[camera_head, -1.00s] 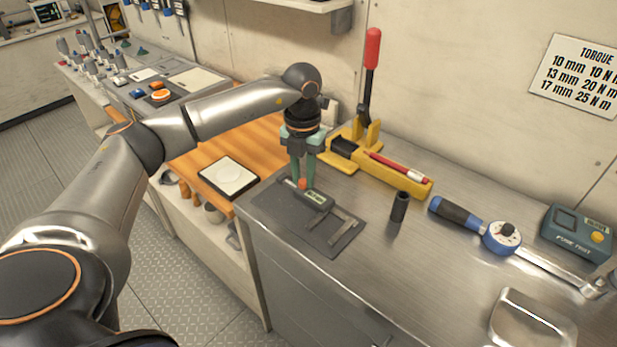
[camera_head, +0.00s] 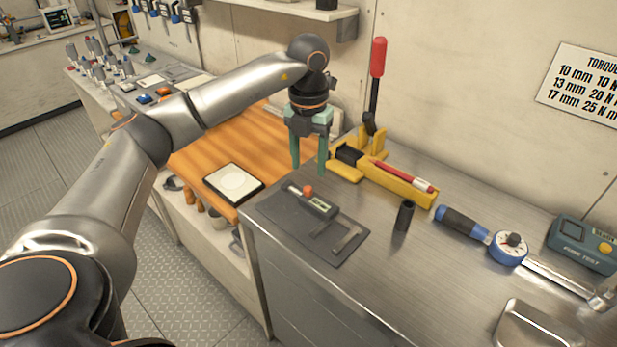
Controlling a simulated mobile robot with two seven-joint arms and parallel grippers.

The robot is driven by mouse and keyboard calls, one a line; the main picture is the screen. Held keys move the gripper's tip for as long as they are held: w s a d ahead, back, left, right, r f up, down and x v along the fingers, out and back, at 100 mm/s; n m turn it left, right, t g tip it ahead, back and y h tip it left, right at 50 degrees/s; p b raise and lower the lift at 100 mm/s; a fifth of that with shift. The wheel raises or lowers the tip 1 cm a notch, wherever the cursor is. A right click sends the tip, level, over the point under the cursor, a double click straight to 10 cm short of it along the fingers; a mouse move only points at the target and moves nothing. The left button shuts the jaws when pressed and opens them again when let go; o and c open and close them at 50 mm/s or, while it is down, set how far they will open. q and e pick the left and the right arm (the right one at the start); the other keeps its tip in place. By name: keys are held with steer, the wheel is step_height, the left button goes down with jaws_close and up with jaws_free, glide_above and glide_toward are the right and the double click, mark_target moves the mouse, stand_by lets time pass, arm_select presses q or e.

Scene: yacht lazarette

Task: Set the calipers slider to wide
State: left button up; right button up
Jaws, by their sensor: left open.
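The calipers (camera_head: 322,207) lie on a dark grey mat (camera_head: 285,222) near the left end of the steel bench. They have a dark body with a small display and an orange knob (camera_head: 308,190) on the slider. One metal jaw (camera_head: 348,240) shows towards the front right of the mat, apart from the display end. My left gripper (camera_head: 309,172) points down with green fingers spread apart. It is empty and stands above and behind the knob, clear of it. My right gripper is not in view.
A yellow press (camera_head: 395,183) with a red-handled lever (camera_head: 377,58) stands behind the mat. A black socket (camera_head: 403,215), a blue torque wrench (camera_head: 508,249) and a green tester (camera_head: 583,243) are to the right. A white-topped pad (camera_head: 234,182) lies on the wooden top at left.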

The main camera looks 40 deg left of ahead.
arm_select(q)
step_height(320, 180, up, 7)
steer(key=shift+f, duration=0.2)
steer(key=shift+f, duration=0.1)
stand_by(0.5)
